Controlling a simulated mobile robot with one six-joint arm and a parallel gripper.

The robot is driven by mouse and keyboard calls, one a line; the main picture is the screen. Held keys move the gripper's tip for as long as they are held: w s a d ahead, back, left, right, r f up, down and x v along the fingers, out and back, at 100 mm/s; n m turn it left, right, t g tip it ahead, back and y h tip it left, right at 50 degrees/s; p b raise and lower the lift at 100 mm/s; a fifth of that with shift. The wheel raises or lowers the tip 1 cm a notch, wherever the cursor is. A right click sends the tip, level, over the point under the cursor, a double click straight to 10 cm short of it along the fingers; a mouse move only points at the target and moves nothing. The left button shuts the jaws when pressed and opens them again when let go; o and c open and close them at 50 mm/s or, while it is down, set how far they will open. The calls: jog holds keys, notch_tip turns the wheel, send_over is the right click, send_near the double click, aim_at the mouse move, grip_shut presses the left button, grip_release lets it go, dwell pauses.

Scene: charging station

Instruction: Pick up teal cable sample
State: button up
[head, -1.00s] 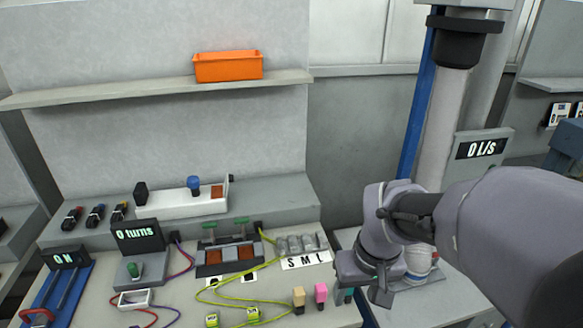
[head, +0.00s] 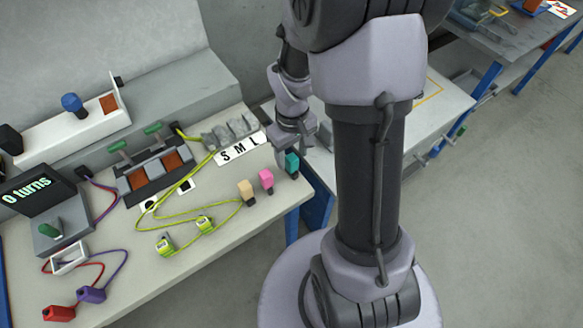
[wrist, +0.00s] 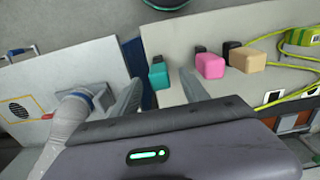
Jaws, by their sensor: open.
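The teal cable sample (head: 292,163) is a small teal block with a dark end near the right edge of the workbench. In the wrist view the teal sample (wrist: 158,76) lies beyond and between my two finger tips. My gripper (wrist: 160,90) is open, with nothing between its fingers. In the head view my gripper (head: 296,140) is just behind the teal sample and seems close to it; I cannot tell whether they touch. A pink sample (head: 266,179) and a tan sample (head: 246,190) stand in a row to its left.
Yellow-green cables with plugs (head: 165,244) lie left of the samples. The S M L holder (head: 238,147) stands behind them. A second table (head: 440,95) is to the right, across a gap.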

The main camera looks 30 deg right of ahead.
notch_tip(320, 180, down, 4)
jog(key=shift+b, duration=0.85)
jog(key=shift+w+r, duration=0.1)
grip_shut()
